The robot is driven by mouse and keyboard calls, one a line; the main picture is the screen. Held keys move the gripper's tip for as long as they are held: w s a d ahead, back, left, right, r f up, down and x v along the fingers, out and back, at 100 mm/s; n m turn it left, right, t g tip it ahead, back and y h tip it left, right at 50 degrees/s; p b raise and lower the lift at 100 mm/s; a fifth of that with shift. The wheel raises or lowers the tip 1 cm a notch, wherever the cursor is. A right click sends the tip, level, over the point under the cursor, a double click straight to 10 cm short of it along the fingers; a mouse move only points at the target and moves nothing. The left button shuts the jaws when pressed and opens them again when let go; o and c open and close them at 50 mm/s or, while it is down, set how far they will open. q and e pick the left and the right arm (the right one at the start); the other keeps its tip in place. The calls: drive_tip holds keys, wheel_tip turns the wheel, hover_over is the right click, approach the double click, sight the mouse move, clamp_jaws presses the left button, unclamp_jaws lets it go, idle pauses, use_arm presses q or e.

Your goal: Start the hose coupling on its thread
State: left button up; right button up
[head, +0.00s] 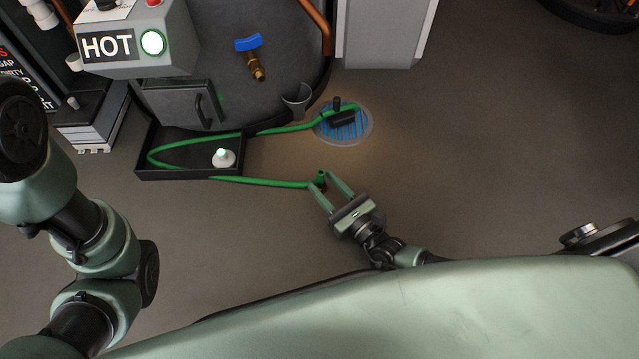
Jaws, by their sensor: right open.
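The green hose (262,182) lies across the floor and the black tray. Its dark coupling end (320,180) is between the fingertips of my right gripper (323,183). That gripper is open around the coupling; I cannot tell whether either finger touches it. A brass valve (258,72) with a blue lever handle (248,43) sticks out of the dark tank, up and left of the coupling. Its outlet end is apart from the hose; the thread is too small to make out. My left arm shows at the left edge, but its gripper is out of view.
The black tray (150,174) holds a white fitting (223,158). The hose's other end lies at a blue-grated floor drain (366,128). A grey cup (297,98) is beside the tank. A control box marked HOT (172,20) is upper left.

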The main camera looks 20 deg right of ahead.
sight(323, 183)
drive_tip(key=b+x, duration=0.2)
drive_tip(key=x, duration=0.2)
drive_tip(key=shift+w+d+f, duration=0.1)
drive_tip(key=shift+d+f, duration=0.05)
drive_tip(key=shift+w+b, duration=0.3)
drive_tip(key=shift+w, duration=0.15)
drive_tip(key=shift+r, duration=0.2)
clamp_jaws()
